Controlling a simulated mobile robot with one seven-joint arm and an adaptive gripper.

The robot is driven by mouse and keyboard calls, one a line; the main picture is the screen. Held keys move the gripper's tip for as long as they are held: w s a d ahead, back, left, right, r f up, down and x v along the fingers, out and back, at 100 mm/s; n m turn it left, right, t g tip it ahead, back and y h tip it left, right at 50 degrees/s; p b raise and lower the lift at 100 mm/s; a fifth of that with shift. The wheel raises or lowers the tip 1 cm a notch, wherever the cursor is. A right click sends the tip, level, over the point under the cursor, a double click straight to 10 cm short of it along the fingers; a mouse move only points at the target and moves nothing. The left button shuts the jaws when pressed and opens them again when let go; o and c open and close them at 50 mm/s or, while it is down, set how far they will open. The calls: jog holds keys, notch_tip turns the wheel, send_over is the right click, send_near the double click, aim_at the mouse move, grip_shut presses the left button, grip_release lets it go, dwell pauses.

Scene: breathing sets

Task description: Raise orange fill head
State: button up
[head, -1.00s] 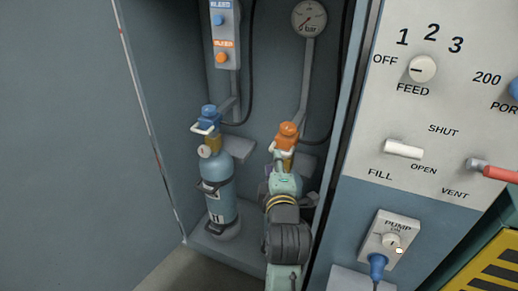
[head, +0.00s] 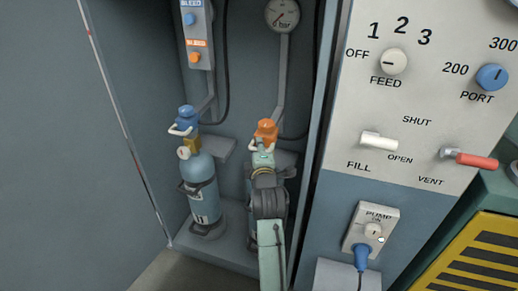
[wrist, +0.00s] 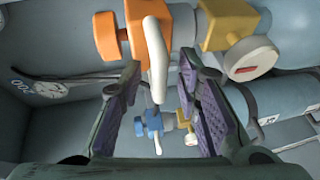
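The orange fill head (head: 266,128) sits in the cabinet, to the right of the blue fill head (head: 186,121). In the wrist view the orange head (wrist: 132,37) is at the top, with a white handle (wrist: 156,58) and a yellow block (wrist: 225,25) beside it. My gripper (wrist: 160,75) is open, its two purple-padded fingers apart. The white handle's lower end reaches between the fingertips; I cannot tell if it touches either. In the head view my gripper (head: 262,152) is just below the orange head, and my arm hides most of the cylinder under it.
A blue-grey cylinder (head: 200,185) stands under the blue head. Above are a pressure gauge (head: 282,14) on a pipe and a button box (head: 197,35). The cabinet's right wall and the control panel (head: 420,110) are close to my arm's right. Black hoses hang behind.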

jog(key=shift+c, duration=0.2)
grip_shut()
dwell(0.7)
